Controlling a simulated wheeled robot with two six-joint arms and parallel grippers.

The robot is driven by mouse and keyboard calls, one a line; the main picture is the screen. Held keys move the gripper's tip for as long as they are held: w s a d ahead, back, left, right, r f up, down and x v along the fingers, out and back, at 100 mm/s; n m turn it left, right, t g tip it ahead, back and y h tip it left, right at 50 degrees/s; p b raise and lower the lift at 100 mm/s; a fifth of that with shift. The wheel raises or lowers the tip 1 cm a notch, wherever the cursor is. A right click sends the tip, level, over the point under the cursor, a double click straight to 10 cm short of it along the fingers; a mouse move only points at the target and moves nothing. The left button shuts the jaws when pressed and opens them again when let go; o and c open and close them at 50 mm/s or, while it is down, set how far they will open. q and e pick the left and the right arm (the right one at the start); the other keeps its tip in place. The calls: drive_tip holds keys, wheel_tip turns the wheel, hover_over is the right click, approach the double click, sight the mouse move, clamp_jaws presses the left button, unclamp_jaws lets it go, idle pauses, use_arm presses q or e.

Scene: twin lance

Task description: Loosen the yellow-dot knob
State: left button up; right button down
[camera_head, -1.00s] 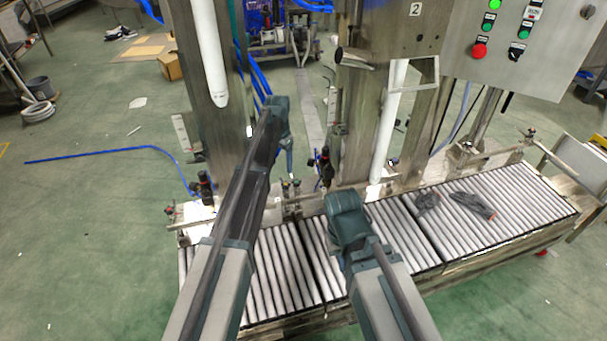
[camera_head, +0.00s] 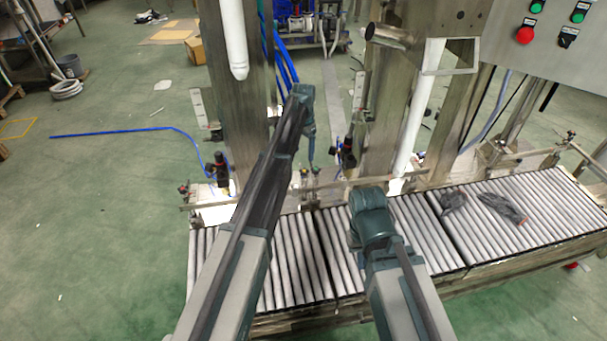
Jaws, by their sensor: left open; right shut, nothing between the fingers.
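I cannot make out a yellow dot on any knob. Small dark fittings with knob-like tops stand along the conveyor's back edge: one with a red end (camera_head: 183,188) at the left, a black one (camera_head: 219,167) beside it, and another black one (camera_head: 348,153) right of my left gripper. My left gripper (camera_head: 313,166) hangs downward, open, near the back rail between the two black fittings; its fingertips are small and I see no contact. My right arm's teal wrist (camera_head: 371,212) is over the middle of the conveyor and hides its gripper's fingers.
The roller conveyor (camera_head: 290,265) runs across the front, with dark crumpled items (camera_head: 502,208) on its right part. Steel columns (camera_head: 385,110) and a white tube (camera_head: 420,105) rise behind it. A control panel (camera_head: 545,60) is upper right. Green floor at left is mostly clear.

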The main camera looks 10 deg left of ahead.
sight(303, 171)
use_arm(q)
wheel_tip(303, 171, down, 9)
drive_tip(key=b, duration=0.7)
drive_tip(key=shift+b, duration=0.4)
drive_tip(key=shift+r, duration=0.1)
drive_tip(key=shift+c, duration=0.2)
clamp_jaws()
